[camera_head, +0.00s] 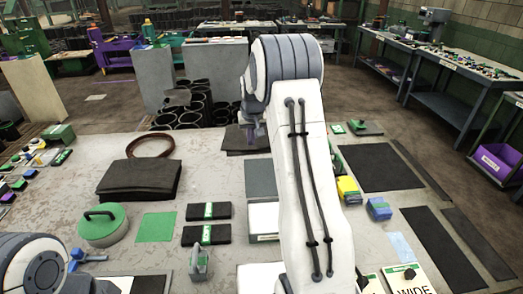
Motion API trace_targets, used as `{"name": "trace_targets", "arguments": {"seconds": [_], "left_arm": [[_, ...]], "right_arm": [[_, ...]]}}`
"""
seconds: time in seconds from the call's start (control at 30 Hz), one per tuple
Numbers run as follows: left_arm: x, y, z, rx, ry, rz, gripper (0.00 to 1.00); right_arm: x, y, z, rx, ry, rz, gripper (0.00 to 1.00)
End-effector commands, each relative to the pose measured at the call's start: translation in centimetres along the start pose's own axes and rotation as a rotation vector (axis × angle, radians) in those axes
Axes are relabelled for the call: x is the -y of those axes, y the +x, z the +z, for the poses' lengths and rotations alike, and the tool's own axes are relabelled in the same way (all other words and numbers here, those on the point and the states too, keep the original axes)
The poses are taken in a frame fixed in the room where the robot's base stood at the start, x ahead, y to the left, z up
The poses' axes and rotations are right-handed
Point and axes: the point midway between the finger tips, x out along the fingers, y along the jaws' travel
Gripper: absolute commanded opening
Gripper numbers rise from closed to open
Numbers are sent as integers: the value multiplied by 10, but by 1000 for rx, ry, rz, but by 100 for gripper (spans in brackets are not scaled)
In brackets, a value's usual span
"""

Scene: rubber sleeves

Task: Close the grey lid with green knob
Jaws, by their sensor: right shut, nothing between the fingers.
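I cannot clearly pick out a grey lid with a green knob. Upright grey panels (153,76) stand at the back, around a group of black rubber sleeves (195,100); no green knob shows on them. My right gripper (250,133) is small and partly hidden behind my right arm, which rises through the middle of the view. It points down near the table's far edge, shut and empty. My left arm shows only at the lower left corner; its gripper is not in view.
A green round piece with a handle (103,224), a dark folded stack (140,180), green-labelled black blocks (207,211) and dark mats (380,167) lie on the grey table (150,275). Side benches (455,75) line the right.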

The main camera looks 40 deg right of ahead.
Motion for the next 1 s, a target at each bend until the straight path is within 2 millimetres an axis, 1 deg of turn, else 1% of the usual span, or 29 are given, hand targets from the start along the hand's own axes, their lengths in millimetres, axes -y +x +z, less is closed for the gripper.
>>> {"name": "trace_targets", "arguments": {"seconds": [0.03,0.1,0.17,0.27,0.37,0.73,0.77,0.8,1.0], "left_arm": [[0,-3,0,0,0,0,50],[0,-4,0,0,0,0,50],[0,-5,0,0,0,0,50],[-1,-8,0,0,0,0,50],[-1,-14,-1,0,0,0,50],[-3,-40,-2,0,-2,0,50],[-3,-44,-2,0,-2,0,50],[-3,-48,-2,0,-2,0,50],[-4,-58,-3,0,-2,0,50]], "right_arm": [[-23,6,-9,-8,37,15,0],[-40,12,-15,-17,65,27,0],[-48,16,-18,-20,76,32,0],[-50,25,-19,-21,80,34,0],[-50,40,-19,-19,78,33,0],[-51,116,-20,-19,76,32,0],[-50,107,-18,-23,76,32,0],[-50,103,-13,-21,76,32,0],[-48,92,4,-22,75,32,0]]}}
